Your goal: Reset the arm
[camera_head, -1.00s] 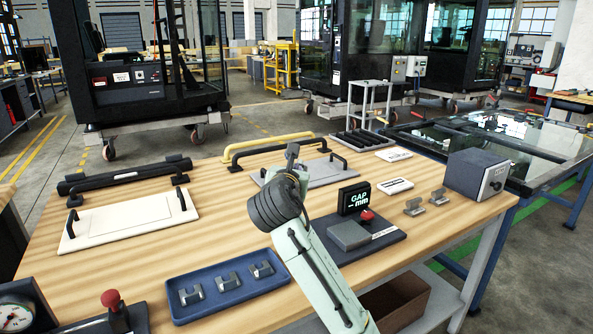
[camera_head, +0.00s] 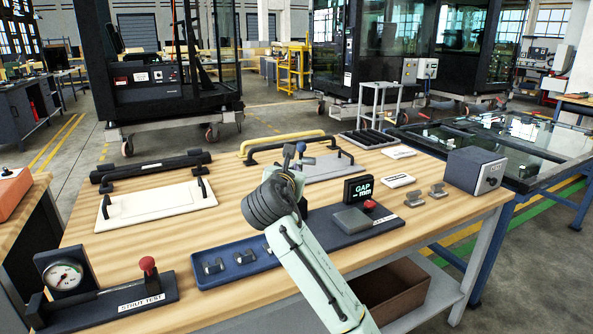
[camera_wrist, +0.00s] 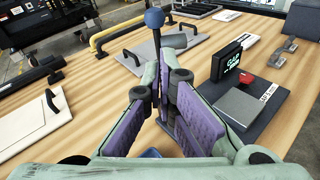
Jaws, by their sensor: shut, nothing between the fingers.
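My gripper (camera_wrist: 165,88) is shut and empty above the wooden workbench (camera_head: 215,210). Its purple-padded fingers show in the wrist view. In the head view my arm covers most of it. A blue ball knob on a dark stalk (camera_wrist: 154,18) stands just beyond the fingertips, its foot hidden by them. The knob also shows in the head view (camera_head: 301,146). I cannot tell if the fingers touch the stalk.
A blue tray with metal clips (camera_head: 239,266) lies left of my arm. The gap gauge (camera_head: 358,189) stands right, beside a grey block. White (camera_head: 150,207) and grey handled panels lie behind. A strut test stand (camera_head: 140,297) is front left. Bare wood lies between.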

